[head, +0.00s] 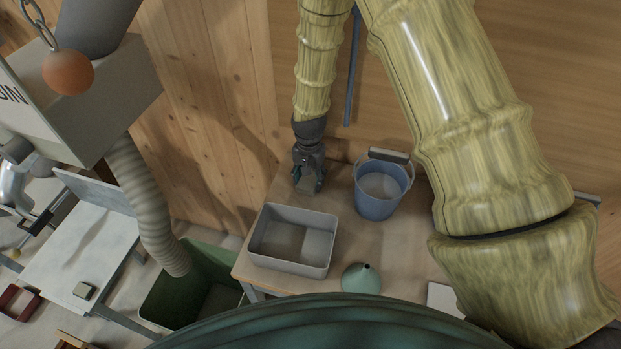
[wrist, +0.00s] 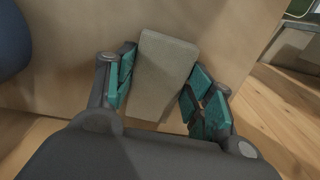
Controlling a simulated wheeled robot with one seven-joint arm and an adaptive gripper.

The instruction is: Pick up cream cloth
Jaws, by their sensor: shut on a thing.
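The cream cloth (wrist: 160,72) shows in the wrist view as a folded, block-like greyish-beige piece between the teal finger pads. My gripper (wrist: 161,88) is shut on it, with one finger at each side. The cloth is mostly hidden there by the fingers. I cannot tell whether it touches the table top.
A grey bin (head: 291,263) stands left of a blue bucket (head: 377,205) on the table (head: 343,225). A green funnel (head: 361,279) sits at the front. A green container (head: 170,300) stands below a ribbed hose (head: 148,215) at left. A wooden wall (head: 215,120) is behind.

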